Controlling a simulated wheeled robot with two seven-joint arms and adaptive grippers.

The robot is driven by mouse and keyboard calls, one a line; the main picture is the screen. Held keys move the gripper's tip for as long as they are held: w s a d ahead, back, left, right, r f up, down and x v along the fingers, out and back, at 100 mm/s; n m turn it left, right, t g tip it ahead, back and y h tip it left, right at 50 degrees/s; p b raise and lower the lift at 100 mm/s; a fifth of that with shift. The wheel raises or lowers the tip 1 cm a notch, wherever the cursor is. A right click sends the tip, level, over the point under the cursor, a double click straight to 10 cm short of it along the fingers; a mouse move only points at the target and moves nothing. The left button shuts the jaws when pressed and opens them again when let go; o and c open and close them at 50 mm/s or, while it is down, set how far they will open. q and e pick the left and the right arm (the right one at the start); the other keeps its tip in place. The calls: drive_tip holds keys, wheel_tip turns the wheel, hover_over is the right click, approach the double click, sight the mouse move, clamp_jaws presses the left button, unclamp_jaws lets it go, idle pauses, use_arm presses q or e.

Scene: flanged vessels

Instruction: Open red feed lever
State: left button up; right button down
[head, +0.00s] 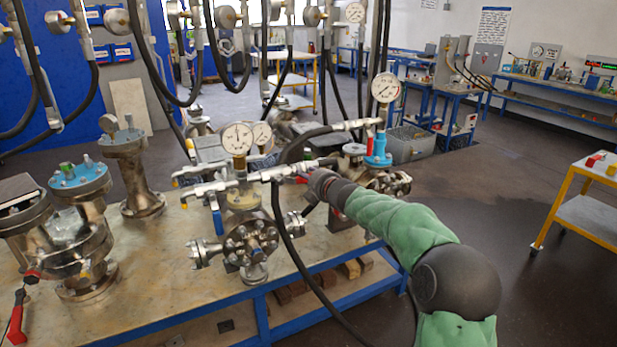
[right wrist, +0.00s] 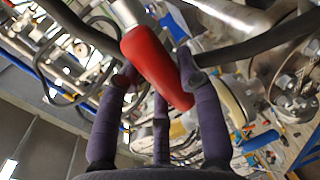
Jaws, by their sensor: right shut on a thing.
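The red feed lever (right wrist: 155,62) fills the upper middle of the right wrist view, its red sleeve tilted and joined to a pale metal stem. My right gripper (right wrist: 160,80) has its dark purple fingers on both sides of the red sleeve and is shut on it. In the head view, my green right arm reaches in from the lower right, and the right gripper (head: 318,178) is at the valve line above the middle flanged vessel (head: 252,240). Only a small red bit of the lever (head: 302,180) shows there; the gripper hides the rest. My left gripper is in neither view.
The vessels stand on a blue-framed bench (head: 150,275). A pressure gauge (head: 238,138) rises beside the valve line, and black hoses (head: 290,240) hang around it. Another red lever (head: 17,318) is at the far left. Floor is clear between bench and yellow cart (head: 562,200).

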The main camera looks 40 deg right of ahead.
drive_tip(key=c, duration=0.8)
unclamp_jaws()
drive_tip(key=shift+w, duration=0.1)
drive_tip(key=v, duration=1.2)
drive_tip(key=shift+r, duration=0.1)
